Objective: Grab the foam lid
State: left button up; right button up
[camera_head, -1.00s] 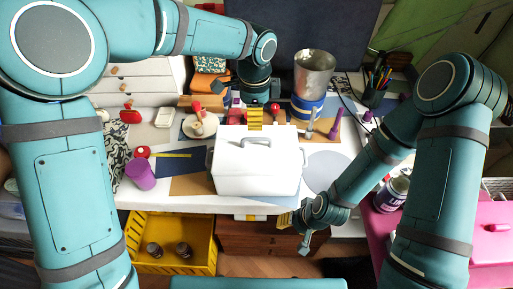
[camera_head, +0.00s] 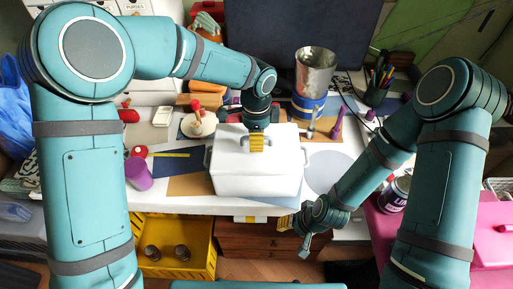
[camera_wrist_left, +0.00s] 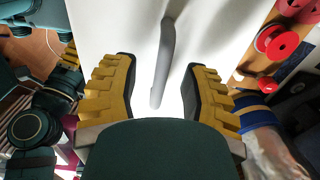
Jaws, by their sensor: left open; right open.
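The white foam lid (camera_head: 230,158) sits on top of a white box (camera_head: 256,184) on the table. A grey handle stands on the lid; in the left wrist view the handle (camera_wrist_left: 166,55) lies between my open fingers, with gaps on both sides. My left gripper (camera_head: 257,143) is over the lid, pointing down, and hides most of the handle in the head view. In the left wrist view its yellow fingers (camera_wrist_left: 160,95) are apart and hold nothing. My right gripper (camera_head: 294,228) is low, in front of the table edge, right of the box, open and empty.
A metal canister (camera_head: 314,72) and a pen cup (camera_head: 378,90) stand behind at the right. A purple cup (camera_head: 139,174) stands left. A yellow crate (camera_head: 172,262) with two jars is below the table edge. Red spools (camera_wrist_left: 277,42) lie near the box.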

pick_arm(q)
grip_shut()
jog(key=shift+r, duration=0.15)
